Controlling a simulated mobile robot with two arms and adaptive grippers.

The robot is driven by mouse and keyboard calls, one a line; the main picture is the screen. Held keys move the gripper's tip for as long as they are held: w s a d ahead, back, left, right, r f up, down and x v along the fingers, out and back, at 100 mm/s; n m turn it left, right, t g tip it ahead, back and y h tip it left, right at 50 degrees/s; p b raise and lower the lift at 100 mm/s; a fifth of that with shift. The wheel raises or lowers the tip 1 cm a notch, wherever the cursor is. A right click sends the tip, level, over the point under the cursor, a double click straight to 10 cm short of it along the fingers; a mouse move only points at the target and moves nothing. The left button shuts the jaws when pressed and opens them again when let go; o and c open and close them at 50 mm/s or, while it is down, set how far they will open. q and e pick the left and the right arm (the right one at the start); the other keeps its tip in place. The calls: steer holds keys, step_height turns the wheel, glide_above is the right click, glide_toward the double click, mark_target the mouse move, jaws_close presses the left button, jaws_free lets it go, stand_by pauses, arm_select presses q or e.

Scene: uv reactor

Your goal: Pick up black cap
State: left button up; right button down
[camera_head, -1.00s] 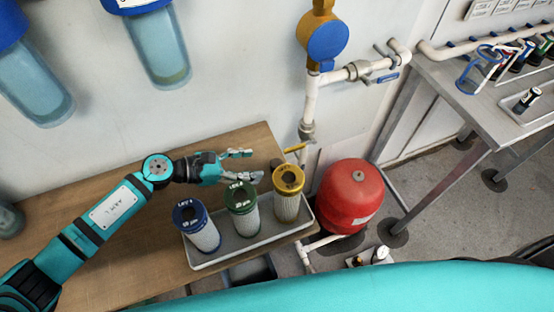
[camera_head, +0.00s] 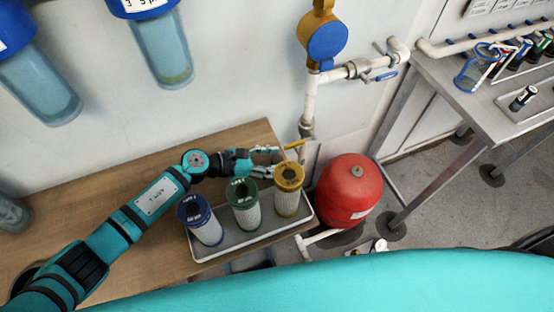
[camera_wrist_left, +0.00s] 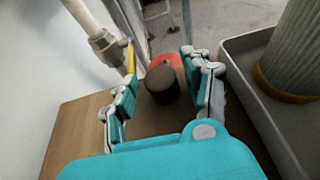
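The black cap (camera_wrist_left: 162,84) sits upright on the wooden table near its far edge in the left wrist view. It lies between the spread fingers of my left gripper (camera_wrist_left: 160,75), toward their tips, with gaps on both sides. In the head view my left gripper (camera_head: 266,160) is behind the filters, level with the gold-capped one, and the cap cannot be made out there. My right gripper is not in view.
A grey tray (camera_head: 218,247) holds blue (camera_head: 205,224), green (camera_head: 244,207) and gold-capped (camera_head: 288,191) filters, close to my left gripper. A pipe with a yellow-handled valve (camera_head: 296,144) rises by the table edge. A red tank (camera_head: 349,188) stands beyond.

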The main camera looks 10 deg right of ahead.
arm_select(q)
steer(key=c, duration=0.6)
